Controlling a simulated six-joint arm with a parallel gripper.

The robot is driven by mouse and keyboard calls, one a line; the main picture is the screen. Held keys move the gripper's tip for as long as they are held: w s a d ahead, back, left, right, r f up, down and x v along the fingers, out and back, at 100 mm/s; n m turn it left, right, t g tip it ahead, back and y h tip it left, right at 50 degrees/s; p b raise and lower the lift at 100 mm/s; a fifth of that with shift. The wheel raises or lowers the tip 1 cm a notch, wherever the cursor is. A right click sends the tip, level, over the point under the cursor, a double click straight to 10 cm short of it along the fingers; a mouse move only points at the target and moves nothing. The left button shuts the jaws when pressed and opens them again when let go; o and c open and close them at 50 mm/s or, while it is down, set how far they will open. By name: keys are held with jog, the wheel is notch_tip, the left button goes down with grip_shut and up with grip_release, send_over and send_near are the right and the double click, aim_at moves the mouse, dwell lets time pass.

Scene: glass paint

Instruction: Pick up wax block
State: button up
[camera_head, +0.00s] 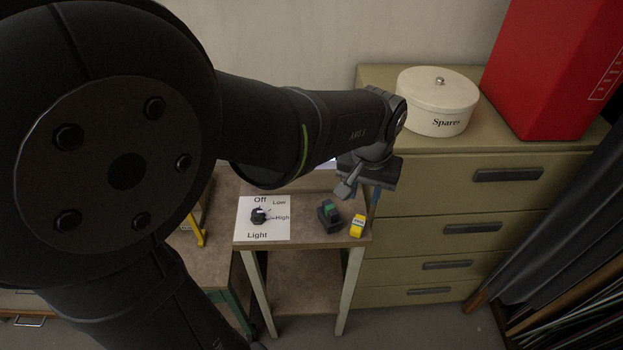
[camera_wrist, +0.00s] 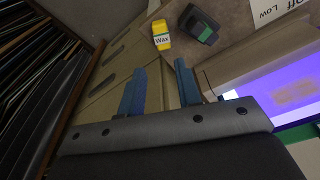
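The wax block (camera_head: 357,226) is a small yellow block with a white label. It lies at the front right corner of the small table (camera_head: 308,233). In the wrist view the wax block (camera_wrist: 161,35) shows beyond my fingertips, with "Wax" readable on its label. My gripper (camera_head: 360,192) is above the back right part of the table, behind the block and apart from it. In the wrist view the two blue fingers of my gripper (camera_wrist: 158,78) stand apart with nothing between them, so it is open.
A dark block with a green top (camera_head: 329,214) stands just left of the wax block. Further left is a light switch dial (camera_head: 260,215) on a white card. A drawer cabinet (camera_head: 440,195) stands close on the right. A purple-lit panel (camera_wrist: 265,92) shows in the wrist view.

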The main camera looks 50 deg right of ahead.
send_over(359, 223)
jog(key=a, duration=0.1)
jog(key=f, duration=0.7)
jog(key=shift+s+a+f, duration=0.15)
jog(key=shift+s+f, duration=0.15)
jog(key=shift+f, duration=0.1)
jog(key=shift+w+d+f, duration=0.1)
jog(key=shift+d+f, duration=0.05)
jog(key=shift+f, duration=0.8)
jog(key=shift+w+d+f, duration=0.1)
jog(key=shift+d+f, duration=0.1)
jog(key=shift+f, duration=0.7)
jog(key=shift+w+d+f, duration=0.1)
jog(key=shift+d+f, duration=0.05)
jog(key=shift+f, duration=0.8)
grip_shut()
